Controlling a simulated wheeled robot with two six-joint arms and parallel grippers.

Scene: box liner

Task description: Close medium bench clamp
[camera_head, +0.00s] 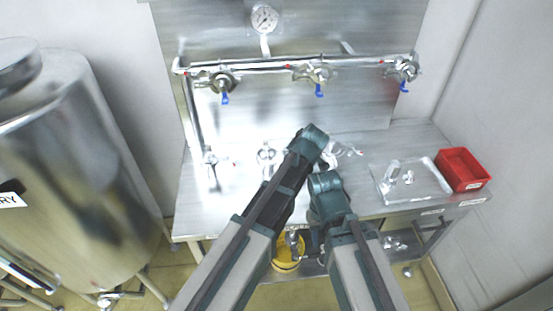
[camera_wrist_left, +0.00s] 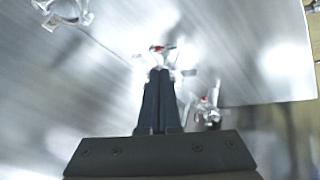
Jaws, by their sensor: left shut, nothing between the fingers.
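Several silver clamps sit on the steel bench (camera_head: 235,190). In the head view one clamp (camera_head: 267,155) is left of my left arm, a smaller one (camera_head: 211,159) is further left, and metal parts (camera_head: 342,151) show right of my left wrist. In the left wrist view my left gripper (camera_wrist_left: 159,75) is shut and empty, its tips at or very near a clamp with a red part (camera_wrist_left: 160,54). Contact is unclear. Another red-marked clamp (camera_wrist_left: 208,112) is at right, and one (camera_wrist_left: 66,12) at top left. My right gripper (camera_head: 308,242) is low by the bench's front, its fingers unclear.
A pipe with blue-handled valves (camera_head: 318,88) and a gauge (camera_head: 265,19) is on the back panel. A clear-lidded tray (camera_head: 412,182) and red bin (camera_head: 462,169) stand at right. A yellow bucket (camera_head: 288,262) is below. A steel tank (camera_head: 75,170) stands left.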

